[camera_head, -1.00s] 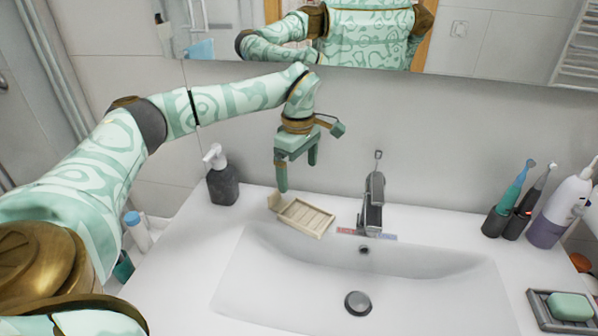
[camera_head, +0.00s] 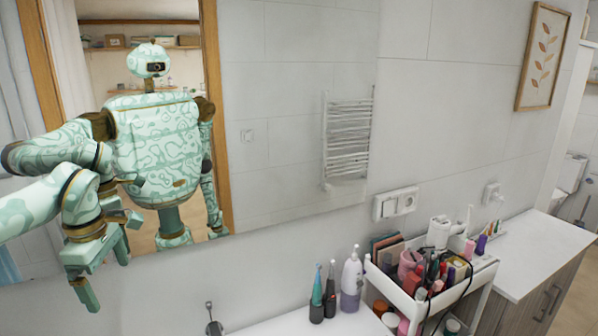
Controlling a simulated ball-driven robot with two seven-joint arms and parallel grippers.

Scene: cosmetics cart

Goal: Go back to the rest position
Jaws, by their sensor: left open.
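My left arm comes in from the left edge and ends in my left gripper (camera_head: 107,276) at the lower left. The gripper is open and empty, fingers pointing down, in front of the mirror (camera_head: 285,130). It touches nothing that I can see. My reflection (camera_head: 160,140) stands in the mirror. My right gripper is not directly in view.
The tap (camera_head: 213,328) shows at the bottom edge. Electric toothbrushes (camera_head: 330,290) and a white-and-purple device (camera_head: 351,280) stand on the white counter (camera_head: 300,325). A crowded cosmetics cart (camera_head: 408,298) stands right of them, beside a white-topped cabinet (camera_head: 530,255).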

